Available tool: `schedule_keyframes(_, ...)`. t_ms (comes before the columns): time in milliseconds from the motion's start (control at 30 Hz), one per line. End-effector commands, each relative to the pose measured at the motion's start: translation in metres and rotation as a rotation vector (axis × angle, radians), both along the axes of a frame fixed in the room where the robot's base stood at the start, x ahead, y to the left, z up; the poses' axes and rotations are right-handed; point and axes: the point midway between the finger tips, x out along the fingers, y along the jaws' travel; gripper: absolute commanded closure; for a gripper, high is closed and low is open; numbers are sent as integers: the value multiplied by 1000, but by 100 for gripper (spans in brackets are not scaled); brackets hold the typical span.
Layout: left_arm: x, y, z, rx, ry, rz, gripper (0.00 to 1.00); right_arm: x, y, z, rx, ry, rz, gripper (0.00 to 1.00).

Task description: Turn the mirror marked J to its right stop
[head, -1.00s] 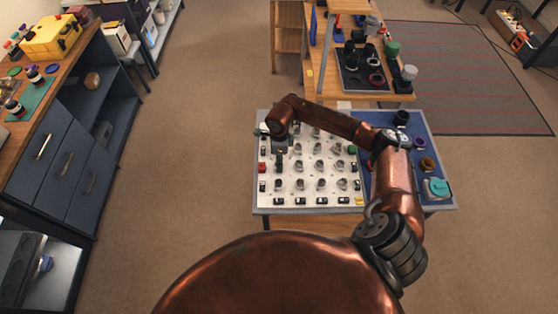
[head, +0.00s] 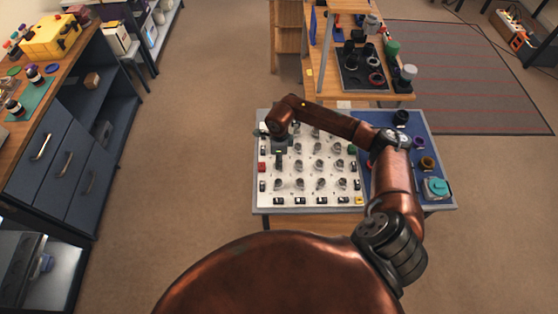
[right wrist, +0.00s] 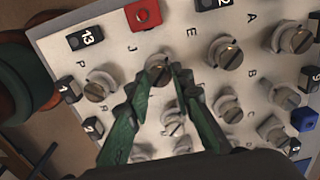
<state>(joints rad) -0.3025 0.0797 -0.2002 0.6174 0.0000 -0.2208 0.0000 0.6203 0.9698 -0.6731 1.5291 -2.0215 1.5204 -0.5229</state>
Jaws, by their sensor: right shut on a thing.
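The mirror marked J (right wrist: 158,68) is a small grey round mount with a slotted top, standing on the white board (right wrist: 112,40). Its letter J is printed at its upper left in the right wrist view. My right gripper (right wrist: 164,78) has its green fingers closed around this mirror. In the head view my right gripper (head: 279,158) reaches down over the left part of the board and partly hides the mirrors there. My left gripper is out of view.
Mirrors marked P (right wrist: 97,87) and E (right wrist: 224,52) stand close on either side. A red block (right wrist: 143,15) and numbered black blocks (right wrist: 85,37) line the board's edge. A blue mat (head: 436,165) with loose parts lies right of the board.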

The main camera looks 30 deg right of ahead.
Motion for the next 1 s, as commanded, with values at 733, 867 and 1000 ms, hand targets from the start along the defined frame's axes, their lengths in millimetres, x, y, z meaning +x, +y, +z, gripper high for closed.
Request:
schedule_keyframes(733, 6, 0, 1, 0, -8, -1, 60, 0, 0, 1, -2, -2, -439, 100)
schedule_keyframes(867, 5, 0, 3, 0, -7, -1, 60, 0, 1, 1, 0, -3, -562, 100)
schedule_keyframes(1000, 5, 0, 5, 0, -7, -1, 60, -1, 1, 1, -1, -1, -696, 100)
